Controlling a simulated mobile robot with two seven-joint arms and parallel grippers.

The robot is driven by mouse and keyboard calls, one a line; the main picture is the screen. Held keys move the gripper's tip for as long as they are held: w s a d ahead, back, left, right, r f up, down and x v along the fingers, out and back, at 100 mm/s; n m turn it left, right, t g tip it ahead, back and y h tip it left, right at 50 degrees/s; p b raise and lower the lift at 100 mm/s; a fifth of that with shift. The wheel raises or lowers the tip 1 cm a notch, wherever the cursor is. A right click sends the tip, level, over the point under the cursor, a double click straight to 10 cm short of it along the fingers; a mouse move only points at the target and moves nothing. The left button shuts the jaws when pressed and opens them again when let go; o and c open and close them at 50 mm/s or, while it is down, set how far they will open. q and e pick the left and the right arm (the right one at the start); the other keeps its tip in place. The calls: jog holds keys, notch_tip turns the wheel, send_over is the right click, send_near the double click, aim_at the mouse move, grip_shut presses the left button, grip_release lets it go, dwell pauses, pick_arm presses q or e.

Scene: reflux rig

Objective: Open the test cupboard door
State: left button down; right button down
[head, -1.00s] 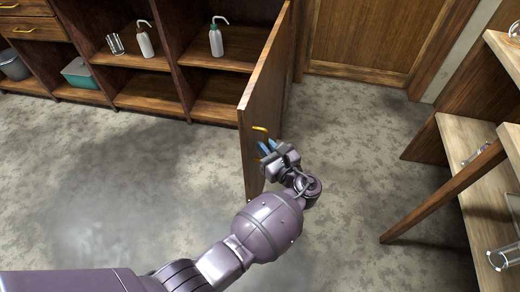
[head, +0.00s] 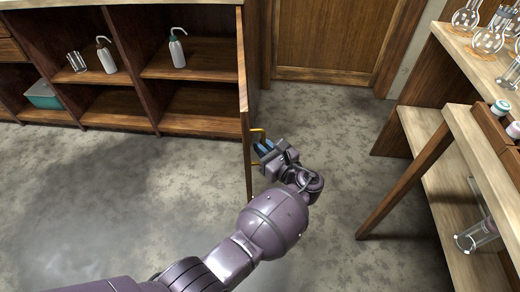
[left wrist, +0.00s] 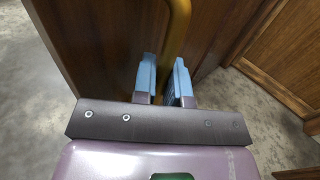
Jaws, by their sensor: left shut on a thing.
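The wooden cupboard door (head: 243,75) stands wide open, swung out from the cupboard (head: 200,122) and seen nearly edge-on in the head view. Its brass bar handle (head: 257,131) is on the door's right face. My left gripper (head: 264,148) is at the handle, its blue fingers shut on it. In the left wrist view, the handle (left wrist: 177,32) runs down between the two fingers (left wrist: 164,80), in front of the brown door panel (left wrist: 95,45). The exact contact is partly hidden. My right gripper is in neither view.
Wash bottles (head: 177,48) and a glass beaker (head: 76,62) stand on the shelves, with a teal bin (head: 43,95) lower left. A bench (head: 468,65) with flasks stands right, with a slanting wooden leg (head: 405,185). Concrete floor (head: 330,125) is clear between door and bench.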

pick_arm(q)
jog(key=shift+w+d, duration=0.1)
jog(key=shift+d, duration=0.25)
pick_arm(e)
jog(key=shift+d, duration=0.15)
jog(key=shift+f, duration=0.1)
pick_arm(q)
jog(key=c, duration=1.2)
grip_release()
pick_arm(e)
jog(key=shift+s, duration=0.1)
